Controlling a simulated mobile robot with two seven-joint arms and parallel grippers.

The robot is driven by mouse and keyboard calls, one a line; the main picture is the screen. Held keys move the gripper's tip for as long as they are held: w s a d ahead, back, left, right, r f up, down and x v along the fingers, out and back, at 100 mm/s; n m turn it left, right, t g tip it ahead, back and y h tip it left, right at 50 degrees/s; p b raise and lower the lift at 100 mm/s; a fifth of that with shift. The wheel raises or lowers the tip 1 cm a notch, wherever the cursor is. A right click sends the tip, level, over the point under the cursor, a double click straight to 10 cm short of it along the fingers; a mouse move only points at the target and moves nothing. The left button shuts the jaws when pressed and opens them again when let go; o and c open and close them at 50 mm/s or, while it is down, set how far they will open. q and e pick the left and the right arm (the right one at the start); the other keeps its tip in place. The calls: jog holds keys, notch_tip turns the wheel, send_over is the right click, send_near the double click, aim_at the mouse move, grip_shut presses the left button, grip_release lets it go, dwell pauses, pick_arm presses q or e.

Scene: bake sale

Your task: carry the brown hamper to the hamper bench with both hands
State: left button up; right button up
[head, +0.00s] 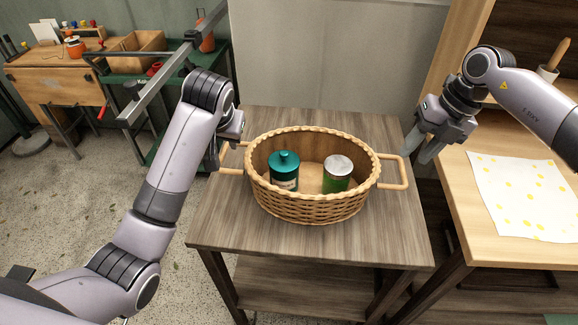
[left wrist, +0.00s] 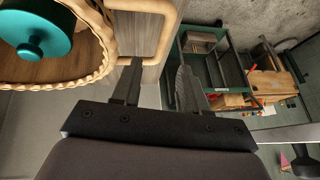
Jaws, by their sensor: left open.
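The brown wicker hamper (head: 305,207) stands upright on a grey-brown wooden table (head: 220,238). It holds a teal lidded canister (head: 284,170) and a green can with a pale lid (head: 336,175). The hamper has a loop handle on each side. My left gripper (head: 222,160) is at the left handle, partly hidden by its own arm. In the left wrist view its open fingers (left wrist: 155,85) are near the left handle (left wrist: 175,22), with the hamper rim (left wrist: 100,35) beside them.
A light wooden counter (head: 463,220) with a yellow-dotted white sheet (head: 525,195) stands close on the right. A green shelf unit (head: 170,130) and a wooden workbench (head: 50,80) are at the back left. Speckled floor is open at left.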

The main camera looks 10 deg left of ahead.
aim_at(222, 155)
pick_arm(q)
jog(key=shift+s+f+g, duration=0.5)
jog(key=shift+s+f, duration=0.1)
jog(key=shift+s, duration=0.15)
pick_arm(e)
jog(key=shift+s+d+f+h, duration=0.1)
jog(key=shift+d+f+h, duration=0.15)
jog(key=shift+f+h, duration=0.25)
pick_arm(q)
jog(key=shift+x, duration=3.6)
pick_arm(e)
jog(key=shift+a+f, duration=0.25)
jog(key=shift+f, duration=0.9)
jog(key=shift+a+f, duration=0.2)
jog(key=shift+f, duration=1)
jog(key=shift+a+f, duration=0.25)
jog(key=shift+f, duration=0.9)
pick_arm(q)
jog(key=shift+a, duration=0.1)
jog(key=c, duration=0.6)
pick_arm(e)
grip_shut()
pick_arm(q)
grip_shut()
jog(key=shift+r, duration=0.1)
pick_arm(e)
jog(key=shift+r, duration=0.1)
